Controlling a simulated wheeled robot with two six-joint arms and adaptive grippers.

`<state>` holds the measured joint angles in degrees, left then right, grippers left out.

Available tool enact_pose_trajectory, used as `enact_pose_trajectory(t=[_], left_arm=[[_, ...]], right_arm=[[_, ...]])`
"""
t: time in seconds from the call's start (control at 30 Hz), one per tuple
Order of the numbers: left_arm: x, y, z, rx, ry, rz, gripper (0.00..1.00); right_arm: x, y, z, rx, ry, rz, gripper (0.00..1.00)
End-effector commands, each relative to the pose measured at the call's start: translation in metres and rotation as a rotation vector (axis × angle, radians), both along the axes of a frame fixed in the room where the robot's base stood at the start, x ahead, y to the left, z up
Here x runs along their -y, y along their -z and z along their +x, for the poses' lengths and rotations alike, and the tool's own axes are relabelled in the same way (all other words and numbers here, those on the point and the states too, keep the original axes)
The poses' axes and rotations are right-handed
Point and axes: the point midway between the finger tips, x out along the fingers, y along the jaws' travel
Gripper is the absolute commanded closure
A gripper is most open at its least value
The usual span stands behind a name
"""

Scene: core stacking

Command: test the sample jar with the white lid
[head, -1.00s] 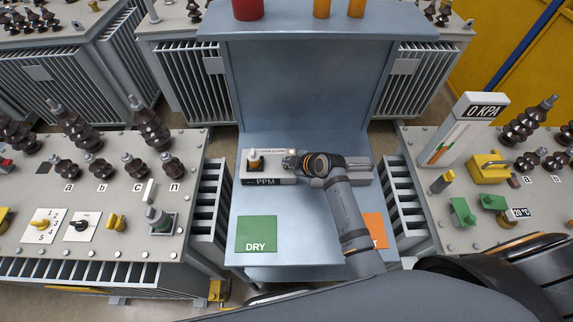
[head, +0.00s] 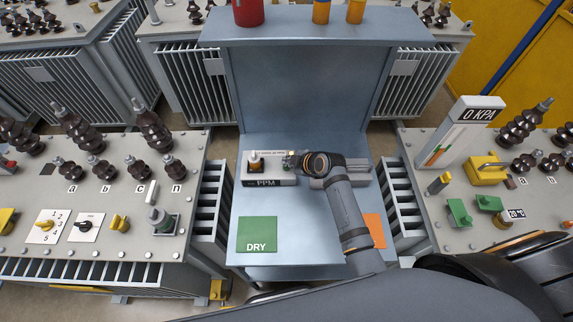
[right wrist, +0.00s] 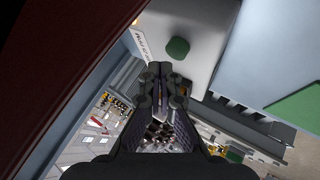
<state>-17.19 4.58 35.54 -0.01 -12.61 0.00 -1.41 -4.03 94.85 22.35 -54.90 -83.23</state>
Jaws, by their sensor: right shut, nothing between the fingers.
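The sample jar (head: 255,162), small with amber contents and a pale lid, stands upright at the left end of the grey tester marked PPM (head: 283,178). My right gripper (head: 290,160) is shut and empty, its fingertips over the tester's right end, to the right of the jar and apart from it. In the right wrist view my shut fingertips (right wrist: 161,70) are close beside a round dark green button (right wrist: 178,48) on the tester's pale top. I cannot tell whether they touch it. My left gripper is not in view.
A green DRY pad (head: 257,234) lies at the bench's front left. An orange pad (head: 374,231) at front right is partly hidden by my right arm. A grey block (head: 358,171) sits right of the tester. A red container (head: 247,12) stands on the upper shelf.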

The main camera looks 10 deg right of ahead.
Motion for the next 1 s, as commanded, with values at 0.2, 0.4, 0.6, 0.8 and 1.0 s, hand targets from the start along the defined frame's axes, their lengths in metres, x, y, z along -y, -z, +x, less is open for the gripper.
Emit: enact_pose_trajectory(t=[0.2, 0.4, 0.6, 0.8, 1.0], left_arm=[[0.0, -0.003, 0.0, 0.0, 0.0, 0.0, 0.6], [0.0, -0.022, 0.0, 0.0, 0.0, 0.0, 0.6], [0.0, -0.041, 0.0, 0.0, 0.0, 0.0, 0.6], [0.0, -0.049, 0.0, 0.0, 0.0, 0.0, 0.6], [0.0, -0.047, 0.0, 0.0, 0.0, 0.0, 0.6]], right_arm=[[0.0, -0.003, 0.0, 0.001, 0.001, 0.0, 1.0], [0.0, -0.023, 0.0, 0.001, 0.001, 0.0, 1.0], [0.0, -0.043, 0.0, 0.001, 0.001, 0.0, 1.0], [0.0, -0.051, 0.0, 0.0, 0.0, 0.0, 1.0], [0.0, -0.05, 0.0, 0.0, 0.0, 0.0, 1.0]])
